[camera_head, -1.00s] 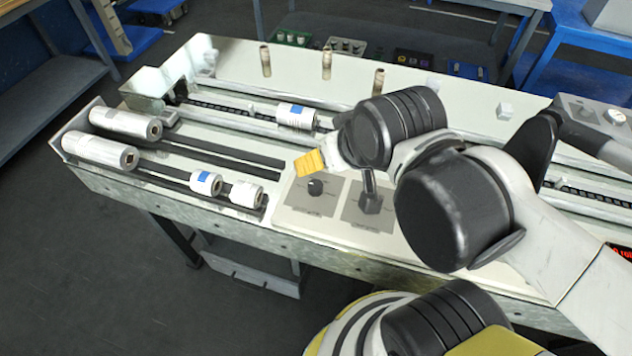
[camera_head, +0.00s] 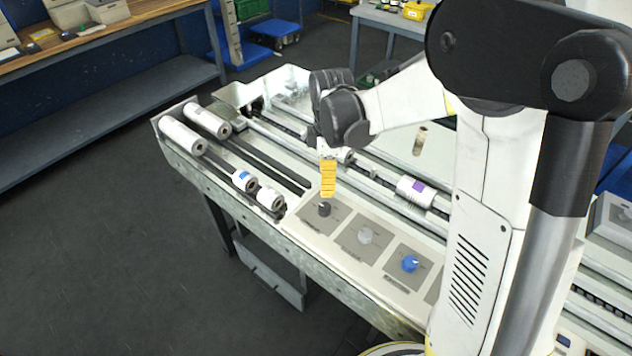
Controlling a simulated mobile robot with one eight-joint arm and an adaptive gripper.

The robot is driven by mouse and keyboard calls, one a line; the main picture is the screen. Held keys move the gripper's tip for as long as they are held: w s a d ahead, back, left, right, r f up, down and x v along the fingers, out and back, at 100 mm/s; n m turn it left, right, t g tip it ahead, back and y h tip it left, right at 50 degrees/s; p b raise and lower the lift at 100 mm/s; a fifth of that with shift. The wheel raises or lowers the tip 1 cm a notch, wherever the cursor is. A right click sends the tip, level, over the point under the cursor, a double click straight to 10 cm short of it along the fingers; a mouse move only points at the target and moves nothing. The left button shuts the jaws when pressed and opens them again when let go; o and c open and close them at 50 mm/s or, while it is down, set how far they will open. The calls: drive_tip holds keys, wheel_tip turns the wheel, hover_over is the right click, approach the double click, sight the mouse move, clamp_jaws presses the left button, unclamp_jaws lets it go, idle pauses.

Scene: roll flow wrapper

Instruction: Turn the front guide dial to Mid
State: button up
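A row of dials sits on the machine's light control panel (camera_head: 343,225). The black dial (camera_head: 323,209) is at the left, the grey dial (camera_head: 365,236) is in the middle and the blue dial (camera_head: 410,263) is to the right. The labels are too small to read, so I cannot tell which is the front guide dial or where each points. My gripper (camera_head: 328,190) has yellow fingers pointing down just above the black dial. Whether they touch it is unclear. The fingers overlap in this view, so their opening cannot be told.
White rolls (camera_head: 182,135) lie on bars at the machine's left end, with smaller blue-banded rolls (camera_head: 244,180) nearer the panel. A purple-marked roll (camera_head: 415,191) sits on the rail behind the dials. My arm hides the panel's right part. Open floor (camera_head: 110,250) lies in front.

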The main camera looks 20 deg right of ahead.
sight(324, 206)
drive_tip(key=shift+n, duration=0.4)
wheel_tip(324, 206, down, 12)
drive_tip(key=b, duration=0.4)
drive_tip(key=shift+w+a, duration=0.1)
drive_tip(key=shift+a, duration=0.05)
clamp_jaws()
